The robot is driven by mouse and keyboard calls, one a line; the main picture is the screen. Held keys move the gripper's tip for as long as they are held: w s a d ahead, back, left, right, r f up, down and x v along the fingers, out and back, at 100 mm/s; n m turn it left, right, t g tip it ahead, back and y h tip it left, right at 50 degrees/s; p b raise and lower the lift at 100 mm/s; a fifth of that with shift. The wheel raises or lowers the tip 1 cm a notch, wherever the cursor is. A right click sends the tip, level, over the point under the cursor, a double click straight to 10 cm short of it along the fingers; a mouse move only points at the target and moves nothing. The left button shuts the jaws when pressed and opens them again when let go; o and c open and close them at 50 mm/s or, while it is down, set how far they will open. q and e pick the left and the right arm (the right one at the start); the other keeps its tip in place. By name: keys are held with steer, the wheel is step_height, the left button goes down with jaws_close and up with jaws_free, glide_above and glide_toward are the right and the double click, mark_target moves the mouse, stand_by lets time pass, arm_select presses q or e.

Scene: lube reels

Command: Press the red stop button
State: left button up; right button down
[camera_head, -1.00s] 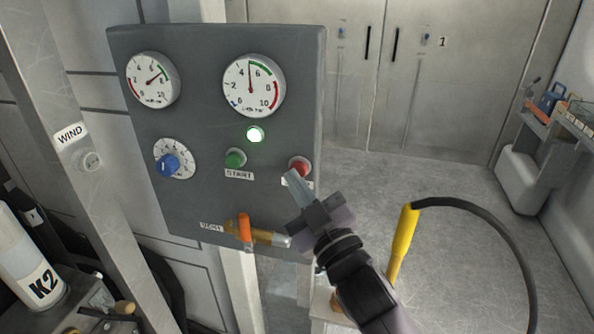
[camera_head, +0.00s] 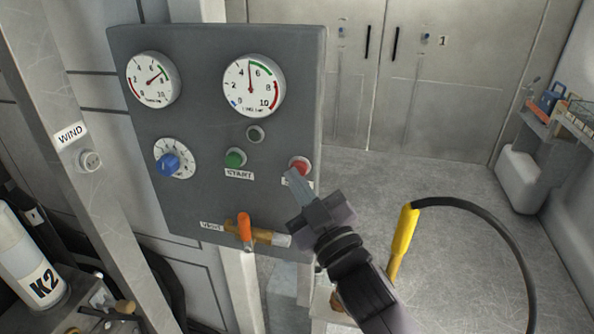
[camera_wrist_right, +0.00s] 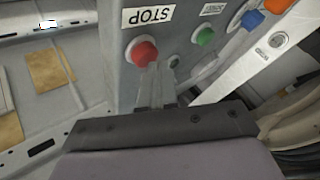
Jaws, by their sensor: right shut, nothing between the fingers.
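The red stop button (camera_head: 300,166) sits at the lower right of the grey control panel (camera_head: 205,205). In the right wrist view the red button (camera_wrist_right: 142,52) is beside the STOP label (camera_wrist_right: 148,16), just beyond my fingertips. My right gripper (camera_head: 292,174) is shut and empty, with its fingertips at the lower edge of the red button. In the right wrist view the shut fingers (camera_wrist_right: 156,70) overlap the button's edge. I cannot tell whether they touch it. The round indicator lamp (camera_head: 256,135) above the buttons is dark. My left gripper is not in view.
The green start button (camera_head: 235,158) and blue knob (camera_head: 168,165) are left of the red button. An orange-handled valve (camera_head: 246,230) is below. Two gauges (camera_head: 254,86) are above. A yellow-ended hose (camera_head: 403,235) stands right of my right arm. The floor behind is clear.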

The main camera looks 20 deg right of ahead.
steer(key=shift+s+a, duration=0.4)
steer(key=shift+s, duration=0.2)
